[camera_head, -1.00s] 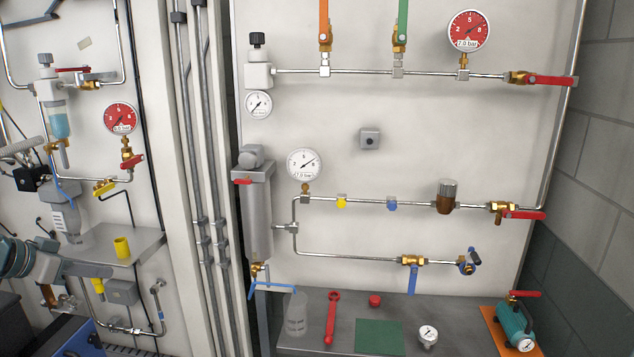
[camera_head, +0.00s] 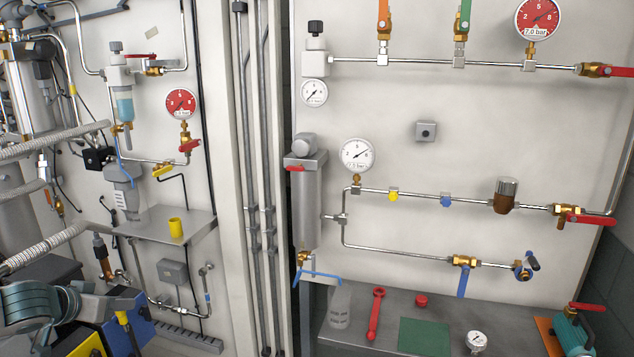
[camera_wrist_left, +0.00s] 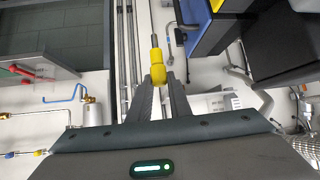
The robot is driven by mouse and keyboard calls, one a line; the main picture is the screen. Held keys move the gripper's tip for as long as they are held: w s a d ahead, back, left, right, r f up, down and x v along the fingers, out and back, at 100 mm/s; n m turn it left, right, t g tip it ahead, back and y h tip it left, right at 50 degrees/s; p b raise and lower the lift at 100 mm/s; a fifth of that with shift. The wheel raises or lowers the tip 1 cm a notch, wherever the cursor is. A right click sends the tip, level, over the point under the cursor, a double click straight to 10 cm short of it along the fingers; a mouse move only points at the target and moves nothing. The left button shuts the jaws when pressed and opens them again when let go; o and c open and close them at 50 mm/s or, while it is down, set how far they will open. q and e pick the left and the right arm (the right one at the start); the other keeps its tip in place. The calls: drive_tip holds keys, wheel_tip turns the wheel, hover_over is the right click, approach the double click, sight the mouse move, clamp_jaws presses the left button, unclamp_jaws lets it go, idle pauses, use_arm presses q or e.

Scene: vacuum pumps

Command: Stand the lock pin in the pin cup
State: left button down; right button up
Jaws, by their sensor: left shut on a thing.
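The lock pin, with a yellow head and a thin grey shaft, is in my left gripper (camera_head: 118,307) at the lower left of the head view. The lock pin's yellow head (camera_head: 121,318) shows below the fingers, its shaft pointing down and slightly right. In the left wrist view, the fingers (camera_wrist_left: 160,82) are shut on the lock pin (camera_wrist_left: 156,60), and its shaft points away from them. The yellow pin cup (camera_head: 176,228) stands upright on a grey shelf (camera_head: 150,228). The gripper is below and left of the cup in the picture, apart from it. My right gripper is not in view.
Pipes and a grey box (camera_head: 172,271) are below the shelf. A blue box (camera_head: 130,335) is close to the pin in the picture. A bench with a red wrench (camera_head: 375,315) is at right.

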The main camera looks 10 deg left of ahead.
use_arm(q)
drive_tip(key=shift+s+d+f, duration=0.1)
drive_tip(key=shift+d+f, duration=0.05)
drive_tip(key=shift+f, duration=0.2)
drive_tip(key=s+d+f+b, duration=0.15)
drive_tip(key=d+f, duration=0.25)
drive_tip(key=d, duration=0.8)
drive_tip(key=d+f+b, duration=0.3)
drive_tip(key=d+f, duration=0.2)
drive_tip(key=d, duration=0.7)
drive_tip(key=s+d+r+b, duration=0.1)
drive_tip(key=d+r, duration=0.3)
drive_tip(key=d, duration=0.8)
drive_tip(key=shift+s+m+h, duration=0.4)
drive_tip(key=shift+s, duration=0.15)
drive_tip(key=shift+a, duration=0.1)
